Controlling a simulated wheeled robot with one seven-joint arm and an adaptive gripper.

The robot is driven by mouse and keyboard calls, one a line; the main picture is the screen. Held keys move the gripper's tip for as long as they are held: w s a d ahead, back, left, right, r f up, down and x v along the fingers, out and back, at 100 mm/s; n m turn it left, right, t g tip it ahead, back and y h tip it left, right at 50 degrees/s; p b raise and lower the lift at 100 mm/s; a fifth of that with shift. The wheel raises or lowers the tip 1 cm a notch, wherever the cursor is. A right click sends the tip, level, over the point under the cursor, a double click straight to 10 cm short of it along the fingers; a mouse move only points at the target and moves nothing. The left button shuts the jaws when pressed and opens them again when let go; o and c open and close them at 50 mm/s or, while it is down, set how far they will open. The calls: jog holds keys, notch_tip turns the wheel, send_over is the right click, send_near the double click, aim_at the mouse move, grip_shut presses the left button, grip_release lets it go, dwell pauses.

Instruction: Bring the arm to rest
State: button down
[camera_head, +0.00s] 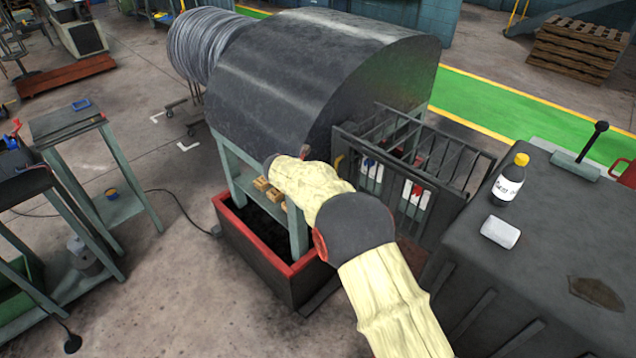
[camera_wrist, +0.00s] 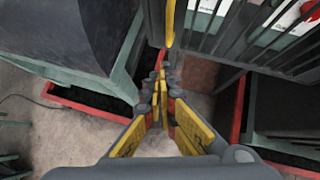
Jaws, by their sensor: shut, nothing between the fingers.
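My arm, in a pale cream sleeve, reaches forward from the bottom of the head view to the front of the dark curved drum housing (camera_head: 300,60). In the head view my gripper is mostly hidden by my own arm. In the wrist view my gripper (camera_wrist: 164,78) is shut and empty, its yellow and grey fingers together. A yellow bar (camera_wrist: 170,22) stands just beyond the fingertips; I cannot tell whether they touch it. The barred guard (camera_head: 408,185) stands to the right of my wrist, and its bars also show in the wrist view (camera_wrist: 232,35).
A red-rimmed trough (camera_head: 262,250) lies below my forearm. On the right, a dark bench (camera_head: 560,260) carries a yellow-capped bottle (camera_head: 510,180), a white block (camera_head: 500,232) and a lever (camera_head: 590,152). Small stands (camera_head: 65,122) are at left. Floor between them and the trough is mostly open.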

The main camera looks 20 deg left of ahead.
jog(key=s+a+n+y, duration=0.25)
jog(key=a+n, duration=0.25)
jog(key=n, duration=0.3)
jog(key=s+a+n+y, duration=0.1)
jog(key=a+n+y, duration=0.35)
jog(key=n, duration=0.25)
jog(key=s+d+r+n+g+y+b, duration=0.1)
jog(key=s+d+r+n+g, duration=0.15)
jog(key=s+n, duration=0.4)
jog(key=s+d+r+n+g+y+b, duration=0.1)
jog(key=s+d+r+n+b, duration=0.15)
jog(key=s+n, duration=0.4)
jog(key=s+d+n+h+b, duration=0.2)
jog(key=s+d, duration=0.8)
jog(key=d, duration=0.6)
jog(key=s+d+r+n+h+b, duration=0.1)
jog(key=s+d+n+b, duration=0.3)
jog(key=s+d, duration=0.6)
jog(key=s+d+n+h+b, duration=0.4)
jog(key=s+d, duration=0.6)
jog(key=d, duration=1.4)
jog(key=b, duration=0.2)
jog(key=shift+s+r+b, duration=0.3)
jog(key=shift+s, duration=0.1)
